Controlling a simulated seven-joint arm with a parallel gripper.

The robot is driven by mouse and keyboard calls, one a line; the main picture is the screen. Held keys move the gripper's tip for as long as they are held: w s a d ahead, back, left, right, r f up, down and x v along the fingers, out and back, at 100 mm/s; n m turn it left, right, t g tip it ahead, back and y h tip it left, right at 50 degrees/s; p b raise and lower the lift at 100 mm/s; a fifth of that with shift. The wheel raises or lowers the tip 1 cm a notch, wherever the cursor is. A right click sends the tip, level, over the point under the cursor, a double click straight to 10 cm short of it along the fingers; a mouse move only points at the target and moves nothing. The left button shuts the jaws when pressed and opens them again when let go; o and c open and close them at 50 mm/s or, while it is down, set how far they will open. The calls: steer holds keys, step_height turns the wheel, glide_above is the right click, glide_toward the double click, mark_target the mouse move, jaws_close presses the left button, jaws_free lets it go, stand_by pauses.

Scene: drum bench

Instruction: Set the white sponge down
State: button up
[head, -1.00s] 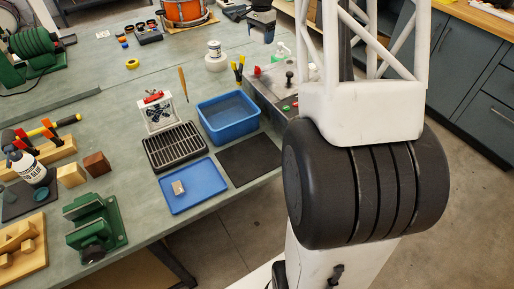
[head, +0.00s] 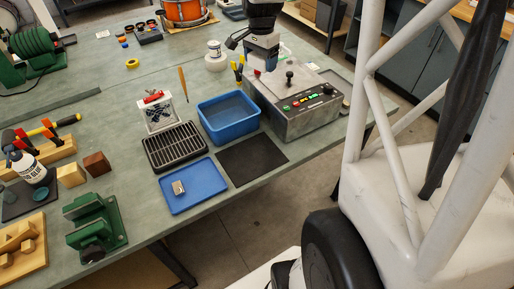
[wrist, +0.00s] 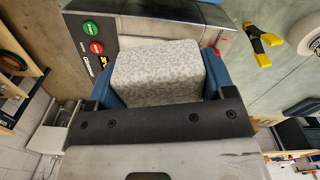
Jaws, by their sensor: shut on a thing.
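The white sponge, a pale block with grey speckles (wrist: 158,72), is between the blue fingertips of my gripper (wrist: 160,88) in the wrist view. My gripper is shut on it. In the head view my gripper (head: 262,52) is at the top middle, over the back of the grey metal control box (head: 298,103). The sponge is hard to make out there. I cannot tell how high it is held or whether it touches anything below.
A blue bin (head: 228,117), dark mat (head: 252,159), blue tray (head: 194,205) with a small metallic block, and black rack (head: 175,147) stand near the bench's front edge.

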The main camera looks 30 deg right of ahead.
steer(key=s+a+f, duration=0.2)
steer(key=s+a, duration=0.2)
steer(key=s, duration=0.5)
steer(key=s+a+f+n, duration=0.1)
steer(key=s+a+f, duration=0.3)
steer(key=s, duration=0.5)
steer(key=s+a+f, duration=0.1)
steer(key=s+a, duration=0.4)
steer(key=s, duration=0.4)
step_height(320, 180, down, 9)
steer(key=shift+w, duration=0.2)
steer(key=shift+w+d+f, duration=0.1)
steer(key=shift+d, duration=0.05)
glide_above(257, 148)
steer(key=shift+f, duration=0.75)
steer(key=shift+f, duration=1.75)
steer(key=shift+f, duration=0.15)
